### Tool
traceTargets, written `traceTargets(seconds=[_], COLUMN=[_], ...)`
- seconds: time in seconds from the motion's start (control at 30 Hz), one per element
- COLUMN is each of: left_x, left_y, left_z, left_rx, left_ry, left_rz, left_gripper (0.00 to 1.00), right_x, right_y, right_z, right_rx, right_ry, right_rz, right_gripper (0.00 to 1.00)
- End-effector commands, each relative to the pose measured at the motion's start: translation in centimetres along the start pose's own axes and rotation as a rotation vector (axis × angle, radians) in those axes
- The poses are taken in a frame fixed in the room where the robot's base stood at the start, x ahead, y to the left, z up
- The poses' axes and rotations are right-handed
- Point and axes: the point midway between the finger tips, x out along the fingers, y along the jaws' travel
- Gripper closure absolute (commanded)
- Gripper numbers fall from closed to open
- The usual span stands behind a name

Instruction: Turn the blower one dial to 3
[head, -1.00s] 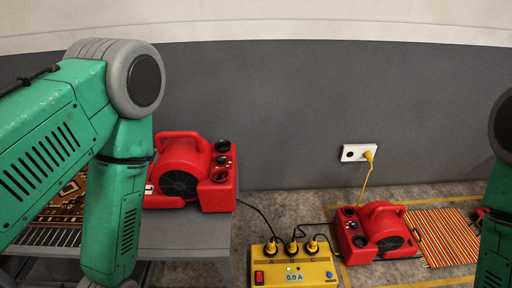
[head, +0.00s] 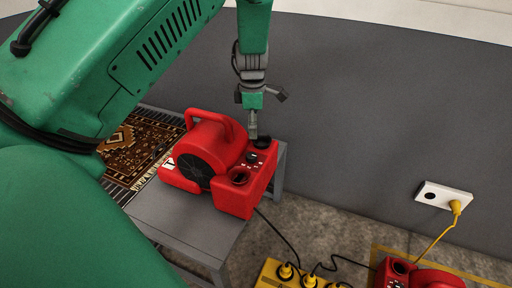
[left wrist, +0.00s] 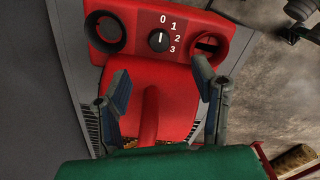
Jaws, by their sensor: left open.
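A red blower (head: 208,150) stands on a grey bench. Its control panel (head: 252,170) faces up, with a black dial (head: 252,158) between two round dark openings. In the left wrist view the dial (left wrist: 159,40) shows a white mark pointing up toward 0, with 1, 2 and 3 running down its right side. My left gripper (head: 253,130) points down just above the panel, beside the dial. In the left wrist view its fingers (left wrist: 160,72) are spread and empty, apart from the dial. My right gripper is not recognisable in either current view.
A patterned rug (head: 135,148) lies left of the blower. Another red blower (head: 425,278) and a yellow power box (head: 272,272) with cables are on the floor at lower right. A white wall socket (head: 440,195) holds a yellow plug. Open floor lies between.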

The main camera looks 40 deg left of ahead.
Motion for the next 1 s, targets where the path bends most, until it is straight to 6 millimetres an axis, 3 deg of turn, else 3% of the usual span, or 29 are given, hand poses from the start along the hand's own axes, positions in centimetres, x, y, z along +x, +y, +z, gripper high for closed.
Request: traceTargets(seconds=[0.2,0.5,0.7,1.0], left_x=[5.4,10.6,11.8,12.0], left_y=[0.1,-0.1,-0.1,0.0], left_z=[-0.3,-0.1,-0.1,-0.1], left_rx=[-0.001,0.003,0.003,0.002], left_ry=[0.001,0.002,0.003,0.001], left_rz=[-0.006,-0.002,-0.001,-0.002], left_gripper=[0.47,0.47,0.47,0.47], right_x=[2.0,3.8,4.2,4.2], right_y=[0.0,-0.1,0.0,0.0], right_z=[0.1,0.2,0.2,0.2], right_rx=[0.0,0.0,0.0,0.0], right_ry=[0.0,0.0,0.0,0.0], right_rz=[0.0,0.0,0.0,0.0], right_gripper=[0.6,0.6,0.6,0.6])
